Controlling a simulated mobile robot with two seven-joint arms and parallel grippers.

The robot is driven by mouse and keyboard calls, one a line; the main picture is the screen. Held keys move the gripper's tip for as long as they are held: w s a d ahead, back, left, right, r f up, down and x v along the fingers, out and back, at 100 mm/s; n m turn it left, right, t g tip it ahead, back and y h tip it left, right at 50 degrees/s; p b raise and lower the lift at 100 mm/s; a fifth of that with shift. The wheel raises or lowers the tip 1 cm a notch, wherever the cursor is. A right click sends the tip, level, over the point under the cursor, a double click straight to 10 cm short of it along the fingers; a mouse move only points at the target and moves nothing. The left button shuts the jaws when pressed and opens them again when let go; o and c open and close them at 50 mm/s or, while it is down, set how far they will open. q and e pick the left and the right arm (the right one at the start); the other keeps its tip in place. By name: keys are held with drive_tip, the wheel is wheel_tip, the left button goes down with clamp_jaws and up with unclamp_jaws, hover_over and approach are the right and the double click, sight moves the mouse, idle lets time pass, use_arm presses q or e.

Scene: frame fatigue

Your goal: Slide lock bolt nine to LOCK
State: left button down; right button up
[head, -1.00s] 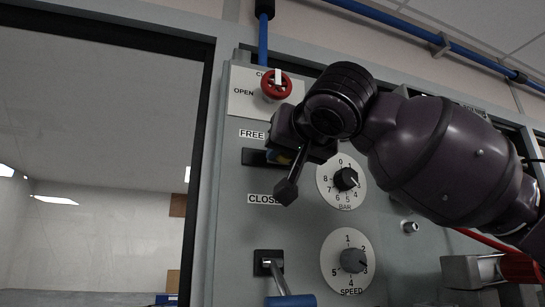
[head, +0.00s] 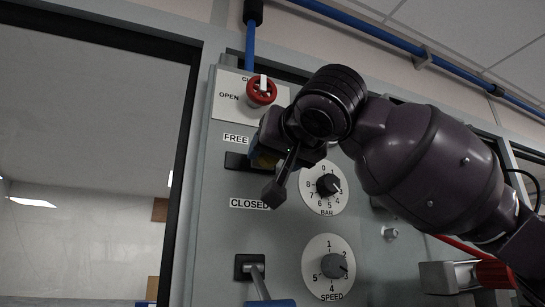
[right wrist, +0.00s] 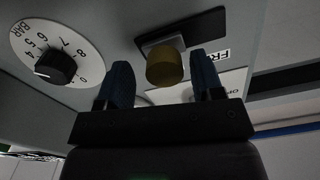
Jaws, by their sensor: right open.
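The lock bolt's brass-coloured knob (right wrist: 165,66) stands out from a grey mount on a dark slot in the right wrist view. In the head view the dark slot (head: 237,161) lies below the FREE label (head: 236,138); my right gripper covers its right part. No LOCK label can be read. My right gripper (head: 262,160) is open in front of the slot. In the right wrist view its two blue fingers (right wrist: 161,75) stand on either side of the knob, with visible gaps. My left gripper is not in view.
A red knob (head: 261,92) sits above the slot by the OPEN label. The BAR dial (head: 325,187) and SPEED dial (head: 330,266) are close to the right gripper. A blue-handled lever (head: 258,278) is below the CLOSED label (head: 248,203).

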drive_tip(key=b+v, duration=0.2)
drive_tip(key=v, duration=0.8)
drive_tip(key=shift+w, duration=0.15)
